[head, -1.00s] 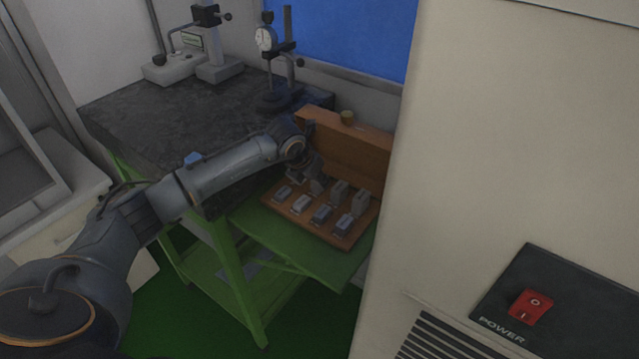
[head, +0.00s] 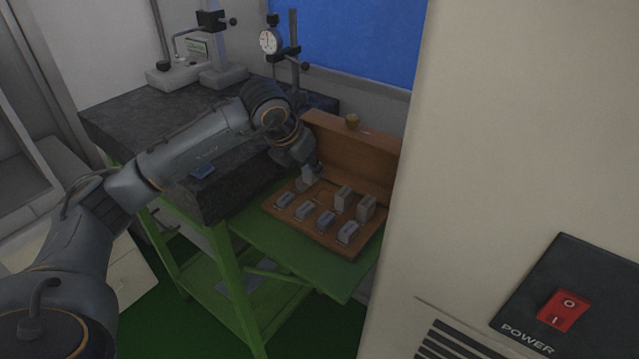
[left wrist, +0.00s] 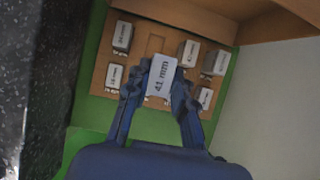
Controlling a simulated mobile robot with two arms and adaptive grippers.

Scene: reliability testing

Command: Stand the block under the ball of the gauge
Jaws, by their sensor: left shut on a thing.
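My left gripper (head: 305,182) is shut on a grey block (left wrist: 161,75) marked 41 mm, which the left wrist view shows between the two fingers (left wrist: 160,98). In the head view it is over the left rear part of the open wooden case (head: 268,208). A bare slot (left wrist: 155,45) shows in the case beyond the held block. The dial gauge (head: 269,41) stands on its post at the back of the dark stone table (head: 130,125). The gauge's ball and lower part are hidden behind my left arm. My right gripper is not in view.
Several other grey blocks (head: 348,233) sit in the case, on a green shelf (head: 335,278). The case's raised lid (head: 350,150) stands behind. Another gauge stand (head: 218,60) is at the back left. A blue object (head: 203,171) lies near the table's front edge. A beige cabinet (head: 500,130) blocks the right.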

